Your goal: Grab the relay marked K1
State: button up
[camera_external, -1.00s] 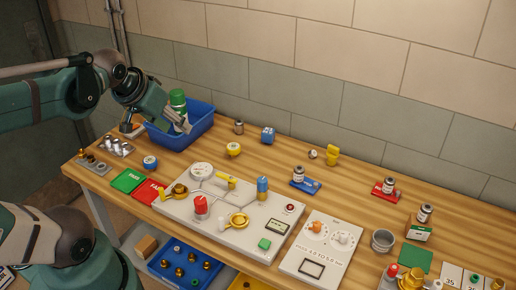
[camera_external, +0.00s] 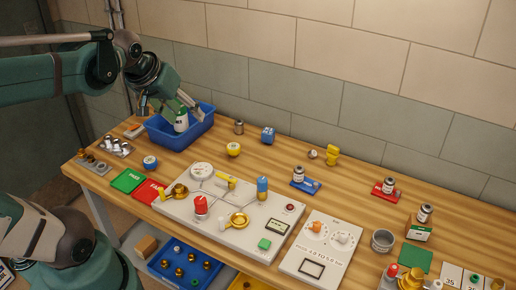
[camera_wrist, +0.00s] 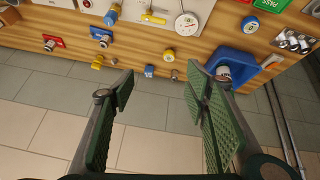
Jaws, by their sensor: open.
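No marking K1 can be read clearly in either view. My gripper (camera_external: 172,108) is above the blue bin at the table's back left, well to the left of the blue block. In the wrist view my gripper (camera_wrist: 160,78) is open, its green ridged pads wide apart with nothing between them.
A white valve panel (camera_external: 180,212) fills the middle front. The wall stands close behind.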

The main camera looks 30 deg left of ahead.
jog(key=w+n+g, duration=0.2)
jog(key=w+n, duration=0.3)
jog(key=w, duration=0.8)
jog(key=n+g+h+b, duration=0.3)
jog(key=n+g+h, duration=0.1)
jog(key=n, duration=0.9)
send_over(267, 130)
jog(key=a, duration=0.2)
notch_tip(267, 130, down, 26)
jog(key=shift+s+a+f, duration=0.1)
jog(key=shift+s+f, duration=0.1)
jog(key=shift+f, duration=0.3)
jog(key=shift+f, duration=0.1)
jog(key=shift+x, duration=1.2)
jog(key=shift+f, duration=0.1)
